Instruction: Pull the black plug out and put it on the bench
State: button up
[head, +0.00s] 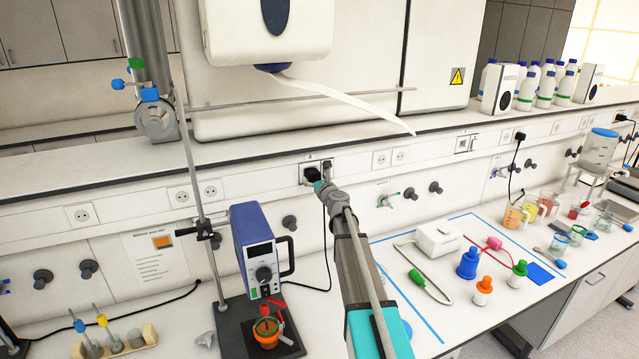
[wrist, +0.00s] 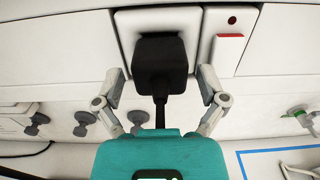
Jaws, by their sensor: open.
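The black plug (wrist: 160,66) sits in a white wall socket (wrist: 128,20), with its black cord hanging straight down. In the head view the plug (head: 311,174) shows just beyond the end of my arm, and its cord runs down the wall toward the bench. My gripper (wrist: 161,82) is open, with one finger on each side of the plug and a visible gap on both sides. In the head view my gripper (head: 322,184) is small and partly hidden by my own arm. The white bench (head: 410,318) lies below the socket.
A red-marked switch plate (wrist: 232,30) is right of the socket. On the bench, a blue stirrer device (head: 262,250) stands left of my arm. A white box (head: 438,238) and several coloured bottles stand to the right. A metal stand rod (head: 203,215) rises at left.

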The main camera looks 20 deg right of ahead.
jog(key=shift+w, duration=0.85)
jog(key=c, duration=1.2)
jog(key=shift+s, duration=0.9)
jog(key=shift+s, duration=0.4)
jog(key=shift+s, duration=0.35)
jog(key=shift+s, duration=0.65)
